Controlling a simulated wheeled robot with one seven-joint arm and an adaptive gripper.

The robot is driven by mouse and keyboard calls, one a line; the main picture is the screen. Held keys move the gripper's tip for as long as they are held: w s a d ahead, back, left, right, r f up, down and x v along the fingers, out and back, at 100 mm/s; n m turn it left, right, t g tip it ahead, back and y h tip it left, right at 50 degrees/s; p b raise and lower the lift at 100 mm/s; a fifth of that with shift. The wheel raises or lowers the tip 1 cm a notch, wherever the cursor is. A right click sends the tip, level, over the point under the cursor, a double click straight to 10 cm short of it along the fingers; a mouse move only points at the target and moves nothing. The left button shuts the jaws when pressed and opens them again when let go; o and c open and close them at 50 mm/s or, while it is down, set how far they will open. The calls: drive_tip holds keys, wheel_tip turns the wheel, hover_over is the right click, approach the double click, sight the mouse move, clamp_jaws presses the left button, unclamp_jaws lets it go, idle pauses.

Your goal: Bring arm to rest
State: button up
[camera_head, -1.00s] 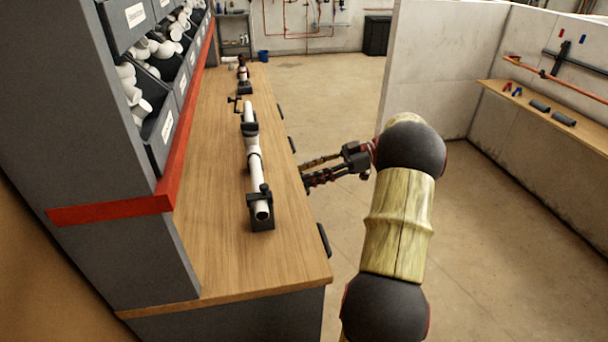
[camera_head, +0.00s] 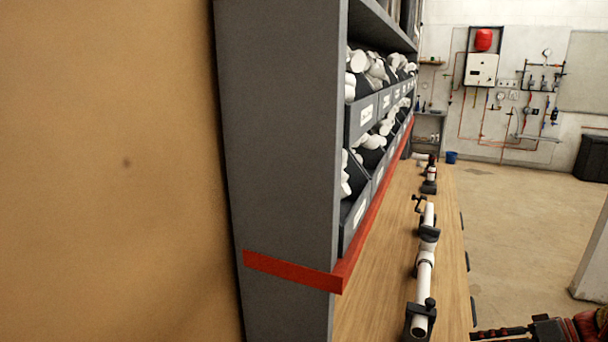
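My gripper (camera_head: 497,333) shows only in part at the bottom right corner, pointing left toward the workbench's right edge. One dark finger is visible; the rest is cut off by the frame, so its opening cannot be judged. Nothing is seen held in the visible part. Most of my arm is out of view.
A wooden workbench (camera_head: 385,290) runs away from me, with a white pipe assembly (camera_head: 425,275) clamped along it. A grey shelf unit (camera_head: 285,150) with bins of white fittings stands on its left. A tan wall fills the far left. Open floor (camera_head: 520,215) lies to the right.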

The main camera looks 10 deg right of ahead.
drive_tip(key=s+a+m+g+h, duration=0.1)
drive_tip(key=a, duration=0.1)
drive_tip(key=s+a+m+g, duration=0.1)
drive_tip(key=a+m, duration=0.1)
drive_tip(key=a, duration=0.1)
drive_tip(key=s+a+f+m+g+h, duration=0.1)
drive_tip(key=a+m, duration=0.1)
drive_tip(key=a, duration=0.1)
drive_tip(key=shift+s+g+h, duration=0.2)
drive_tip(key=shift+g+h, duration=0.1)
drive_tip(key=shift+g, duration=0.1)
drive_tip(key=s+a+r+n+h, duration=0.2)
drive_tip(key=s+a+r, duration=0.1)
drive_tip(key=a, duration=0.7)
drive_tip(key=s+a+r+n+t+h, duration=0.1)
drive_tip(key=a+r, duration=0.4)
drive_tip(key=a, duration=0.5)
drive_tip(key=s+a+r+n+t+h, duration=0.1)
drive_tip(key=s+a+r+n+h, duration=0.1)
drive_tip(key=a, duration=0.8)
wheel_tip(320, 180, up, 3)
drive_tip(key=s+h, duration=0.1)
drive_tip(key=s, duration=0.1)
drive_tip(key=shift+s+a+n+h, duration=0.25)
drive_tip(key=shift+s+n+h, duration=0.05)
drive_tip(key=shift+n, duration=0.1)
